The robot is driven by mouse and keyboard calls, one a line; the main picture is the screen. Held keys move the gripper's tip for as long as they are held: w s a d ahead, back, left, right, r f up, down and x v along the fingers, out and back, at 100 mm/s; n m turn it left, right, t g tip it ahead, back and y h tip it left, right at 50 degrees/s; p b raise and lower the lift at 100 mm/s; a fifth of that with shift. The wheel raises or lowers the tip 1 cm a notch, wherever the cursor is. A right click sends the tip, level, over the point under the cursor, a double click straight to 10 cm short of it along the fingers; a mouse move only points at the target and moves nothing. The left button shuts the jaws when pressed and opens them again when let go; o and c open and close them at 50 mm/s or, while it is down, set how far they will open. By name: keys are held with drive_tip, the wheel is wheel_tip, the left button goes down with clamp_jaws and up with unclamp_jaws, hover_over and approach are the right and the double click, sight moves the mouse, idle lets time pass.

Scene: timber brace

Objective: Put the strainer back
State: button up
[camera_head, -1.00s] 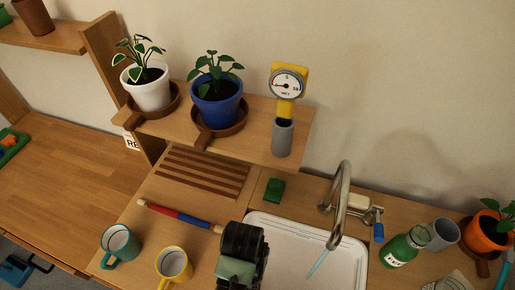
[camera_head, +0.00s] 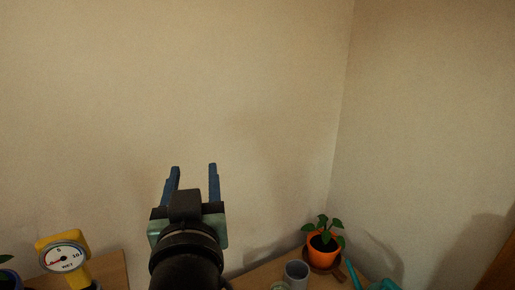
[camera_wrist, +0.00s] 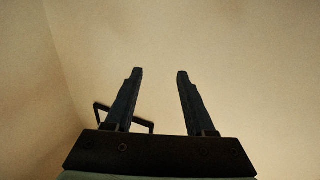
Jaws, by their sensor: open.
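I see no strainer in the head view or the wrist view now. My gripper (camera_head: 194,167) is raised in front of the bare wall, its two blue fingers pointing up and spread apart. In the wrist view my gripper (camera_wrist: 160,72) is also open, with nothing between the fingers. A thin dark angular shape (camera_wrist: 143,124) shows behind the fingers there; I cannot tell what it is. The sink and most of the counter are out of view.
A yellow dial gauge (camera_head: 64,258) stands at the lower left by a wooden shelf (camera_head: 112,268). An orange plant pot (camera_head: 322,250), a grey cup (camera_head: 297,272) and a teal object (camera_head: 383,284) sit at the lower right. The wall's corner is behind them.

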drive_tip(key=s+d+r+t+h, duration=0.1)
drive_tip(key=s+d+r+t, duration=0.2)
drive_tip(key=r, duration=0.5)
drive_tip(key=s+d+r+m+t+h, duration=0.1)
drive_tip(key=s+d+r+t, duration=0.2)
drive_tip(key=r, duration=0.5)
drive_tip(key=s+d+r+m+t+h, duration=0.1)
drive_tip(key=s+d+r+t, duration=0.2)
drive_tip(key=s+r, duration=0.3)
wheel_tip(320, 180, up, 2)
drive_tip(key=shift+s+d+r+t, duration=0.15)
drive_tip(key=shift+d+r+t, duration=0.2)
drive_tip(key=shift+d, duration=0.35)
drive_tip(key=shift+f, duration=0.2)
